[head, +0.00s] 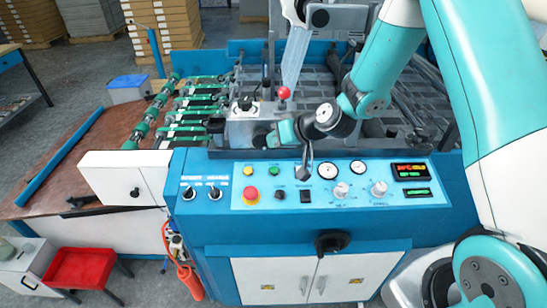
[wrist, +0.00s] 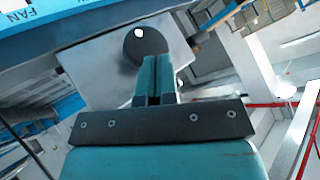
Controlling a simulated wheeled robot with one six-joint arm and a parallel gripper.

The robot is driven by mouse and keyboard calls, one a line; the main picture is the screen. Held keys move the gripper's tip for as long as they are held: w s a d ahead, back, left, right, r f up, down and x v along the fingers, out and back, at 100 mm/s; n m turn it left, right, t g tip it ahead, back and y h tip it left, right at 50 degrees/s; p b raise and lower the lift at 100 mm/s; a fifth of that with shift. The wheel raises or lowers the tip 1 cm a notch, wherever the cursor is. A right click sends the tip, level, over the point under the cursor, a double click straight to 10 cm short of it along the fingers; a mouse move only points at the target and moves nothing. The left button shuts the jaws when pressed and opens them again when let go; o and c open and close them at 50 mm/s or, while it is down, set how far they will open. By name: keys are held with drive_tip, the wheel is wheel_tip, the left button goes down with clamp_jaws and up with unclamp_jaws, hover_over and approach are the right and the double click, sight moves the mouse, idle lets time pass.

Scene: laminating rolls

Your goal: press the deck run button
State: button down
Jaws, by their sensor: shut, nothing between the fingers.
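My gripper (head: 268,138) is shut and empty, pointing left at a small grey metal box (head: 240,130) behind the control panel. In the wrist view its teal fingers (wrist: 155,66) lie together in front of a grey box (wrist: 95,70) with a dark round part (wrist: 146,44) on its face. The fingertips overlap the lower right of that part; I cannot tell whether they touch. The control panel (head: 232,205) carries a green button (head: 274,171), a yellow button (head: 248,170) and a red mushroom button (head: 250,194). I cannot read which control is labelled deck run.
Two black switches (head: 305,196), gauges (head: 328,170), knobs (head: 341,189) and lit displays (head: 410,170) share the panel. A red-topped lever (head: 284,93) stands behind my gripper. Green rollers (head: 190,115) lie to the left. A white cabinet (head: 105,180) adjoins the machine.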

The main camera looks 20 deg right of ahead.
drive_tip(key=shift+w+d+f, duration=0.1)
drive_tip(key=shift+f, duration=0.1)
drive_tip(key=b, duration=0.5)
hover_over(276, 170)
drive_tip(key=f, duration=0.7)
drive_tip(key=shift+s+f, duration=0.2)
drive_tip(key=shift+s, duration=0.1)
drive_tip(key=shift+w+f+b, duration=0.15)
drive_tip(key=shift+f+b, duration=0.35)
drive_tip(key=shift+f, duration=0.1)
idle(0.9)
drive_tip(key=shift+w+f+b, duration=0.1)
drive_tip(key=shift+f+b, duration=0.2)
drive_tip(key=shift+b, duration=0.25)
